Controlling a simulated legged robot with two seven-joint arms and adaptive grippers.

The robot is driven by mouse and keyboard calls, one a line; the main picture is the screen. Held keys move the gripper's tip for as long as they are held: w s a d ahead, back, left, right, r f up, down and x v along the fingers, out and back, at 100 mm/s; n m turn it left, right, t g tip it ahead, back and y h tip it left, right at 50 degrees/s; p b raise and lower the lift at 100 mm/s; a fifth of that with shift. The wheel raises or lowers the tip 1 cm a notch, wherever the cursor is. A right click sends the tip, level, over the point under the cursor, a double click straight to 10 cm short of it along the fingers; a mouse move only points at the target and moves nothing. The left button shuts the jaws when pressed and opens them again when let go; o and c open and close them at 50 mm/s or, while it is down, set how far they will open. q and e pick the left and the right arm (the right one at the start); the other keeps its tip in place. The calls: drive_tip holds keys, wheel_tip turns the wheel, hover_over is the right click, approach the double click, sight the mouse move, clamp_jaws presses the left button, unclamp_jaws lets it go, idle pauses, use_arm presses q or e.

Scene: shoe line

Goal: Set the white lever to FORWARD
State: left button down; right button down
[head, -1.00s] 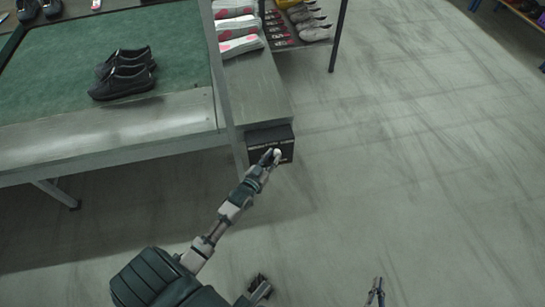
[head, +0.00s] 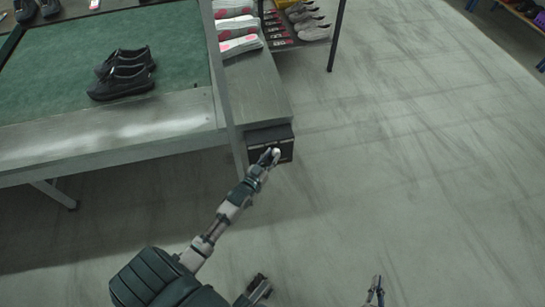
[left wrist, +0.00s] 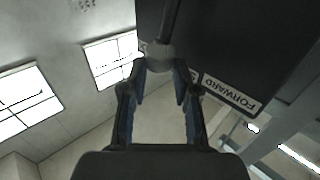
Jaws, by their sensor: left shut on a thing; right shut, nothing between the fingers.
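The white lever's round knob (head: 275,152) shows at the front of the dark control box (head: 287,150) under the end of the conveyor. My left gripper (head: 268,157) is at the knob. In the left wrist view the knob (left wrist: 160,57) sits between the tips of my left gripper (left wrist: 159,80), which is shut on it. The lever's dark rod runs up from the knob there. A FORWARD label (left wrist: 232,94) lies to the right of the knob on the dark box. My right gripper (head: 375,288) is shut and empty, low in the head view, far from the box.
A green-topped table (head: 60,72) with a metal edge carries black shoes (head: 124,74) at the left. A rack at the back holds pale and grey shoes (head: 308,24). The floor (head: 420,150) to the right is clear.

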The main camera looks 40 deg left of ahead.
use_arm(q)
drive_tip(key=shift+a+f, duration=0.15)
drive_tip(key=shift+a, duration=0.35)
drive_tip(key=c, duration=1.1)
unclamp_jaws()
drive_tip(key=shift+s+d, duration=0.15)
drive_tip(key=shift+d, duration=0.15)
drive_tip(key=s, duration=1.1)
drive_tip(key=shift+s+d, duration=0.2)
drive_tip(key=shift+d, duration=0.25)
drive_tip(key=shift+a+f, duration=0.15)
